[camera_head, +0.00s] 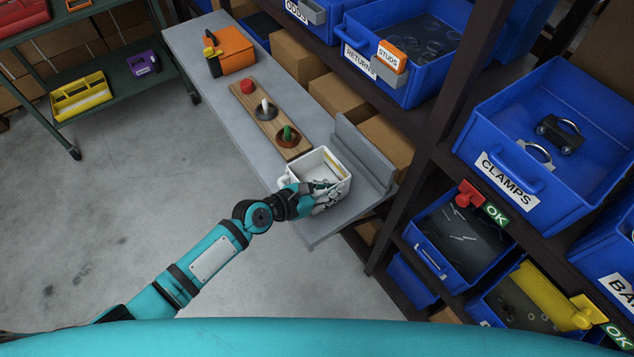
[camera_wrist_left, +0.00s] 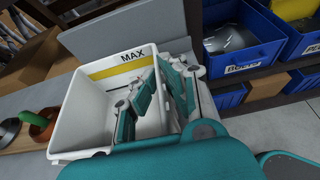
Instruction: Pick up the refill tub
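The refill tub, which I take to be the white open tub (camera_head: 309,165), stands at the near end of the grey bench. In the left wrist view the tub (camera_wrist_left: 90,105) shows a yellow band marked MAX inside its far wall. My left gripper (camera_head: 318,190) is at the tub's near right rim. In the left wrist view one finger of the gripper (camera_wrist_left: 160,75) reaches inside the tub and the other is by its right wall. The fingers look close to the wall, but whether they press on it I cannot tell. My right gripper is not in view.
An orange box (camera_head: 234,50) sits at the far end. Blue bins (camera_head: 548,180) fill the right shelves.

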